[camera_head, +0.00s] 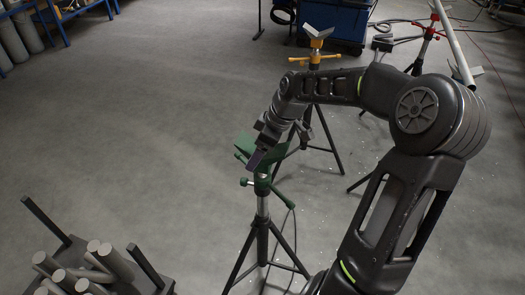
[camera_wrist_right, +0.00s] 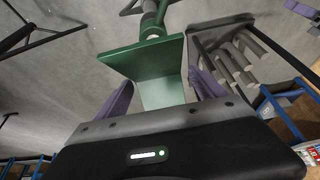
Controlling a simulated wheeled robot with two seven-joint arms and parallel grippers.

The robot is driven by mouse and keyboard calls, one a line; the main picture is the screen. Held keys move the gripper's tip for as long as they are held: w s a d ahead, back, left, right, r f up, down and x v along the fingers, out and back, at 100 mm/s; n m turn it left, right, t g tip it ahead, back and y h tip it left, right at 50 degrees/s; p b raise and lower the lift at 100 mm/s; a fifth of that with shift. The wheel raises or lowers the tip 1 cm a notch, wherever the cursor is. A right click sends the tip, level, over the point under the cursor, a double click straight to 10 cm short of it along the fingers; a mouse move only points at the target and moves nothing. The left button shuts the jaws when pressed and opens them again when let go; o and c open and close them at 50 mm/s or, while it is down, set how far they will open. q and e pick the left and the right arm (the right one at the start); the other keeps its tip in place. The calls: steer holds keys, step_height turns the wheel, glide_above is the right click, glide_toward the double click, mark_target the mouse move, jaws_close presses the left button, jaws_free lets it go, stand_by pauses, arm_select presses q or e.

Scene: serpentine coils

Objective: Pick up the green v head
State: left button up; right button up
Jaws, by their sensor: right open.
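The green v head (camera_head: 243,147) sits on top of a black tripod stand in the middle of the head view, partly hidden by my right gripper (camera_head: 260,156). In the right wrist view the green v head (camera_wrist_right: 150,62) shows as two angled plates with the green post beyond. My right gripper (camera_wrist_right: 162,90) is open, with one purple finger on each side of the green v head's lower plate. Whether the fingers touch it, I cannot tell. My left gripper is in neither view.
A stand with a red head (camera_head: 431,31) is farther right. A dark rack of grey pipes (camera_head: 115,262) stands at the lower left. A blue cabinet (camera_head: 336,22) is at the back.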

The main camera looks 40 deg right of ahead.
steer(key=shift+c, duration=0.3)
jaws_close()
stand_by(0.9)
